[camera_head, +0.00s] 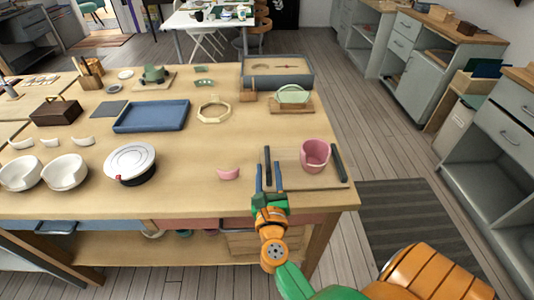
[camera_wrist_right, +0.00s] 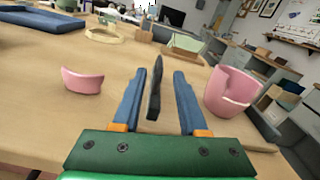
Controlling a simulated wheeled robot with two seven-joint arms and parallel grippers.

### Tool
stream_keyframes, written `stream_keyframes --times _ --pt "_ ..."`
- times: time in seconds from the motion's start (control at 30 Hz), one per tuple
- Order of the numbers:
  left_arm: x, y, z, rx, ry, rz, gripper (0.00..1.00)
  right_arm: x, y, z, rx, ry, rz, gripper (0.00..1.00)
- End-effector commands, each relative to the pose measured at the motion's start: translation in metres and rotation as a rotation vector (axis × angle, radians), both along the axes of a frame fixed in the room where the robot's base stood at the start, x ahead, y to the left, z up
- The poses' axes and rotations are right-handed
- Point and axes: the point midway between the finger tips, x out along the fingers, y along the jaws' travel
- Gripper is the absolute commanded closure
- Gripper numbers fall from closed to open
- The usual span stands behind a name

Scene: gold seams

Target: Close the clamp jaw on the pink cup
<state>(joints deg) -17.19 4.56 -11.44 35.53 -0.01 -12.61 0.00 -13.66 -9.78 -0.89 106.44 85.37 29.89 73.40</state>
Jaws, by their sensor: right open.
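The pink cup (camera_head: 315,155) stands upright on a flat clamp board (camera_head: 290,180) near the table's front right; its rim has a broken gap. The cup also shows at right in the wrist view (camera_wrist_right: 232,95). A dark jaw bar (camera_head: 338,163) stands close to the cup's right side. The other dark jaw bar (camera_head: 267,156) stands left of the cup, with a gap between them. My right gripper (camera_head: 268,168) is open, its blue fingers on either side of this left jaw, which shows between them in the wrist view (camera_wrist_right: 155,95). My left gripper is not in view.
A pink shard (camera_head: 228,173) lies left of the clamp. A green plate on a wooden stand (camera_head: 292,104), a pale octagonal ring (camera_head: 213,112) and a blue tray (camera_head: 152,116) lie behind.

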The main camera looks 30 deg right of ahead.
Motion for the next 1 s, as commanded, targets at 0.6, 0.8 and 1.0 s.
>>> stream_keyframes --times 0.6,0.8,1.0 --pt "0.0 0.0 0.008 0.001 -0.001 0.0 0.5 0.054 -0.034 0.001 -0.007 0.001 0.002 0.58" --pt "0.0 0.001 0.008 0.001 0.0 -0.001 0.5 0.054 -0.033 0.001 -0.008 0.001 0.003 1.0" --pt "0.0 0.0 0.008 0.001 0.0 -0.001 0.5 0.054 -0.033 0.001 -0.008 0.001 0.003 1.0"
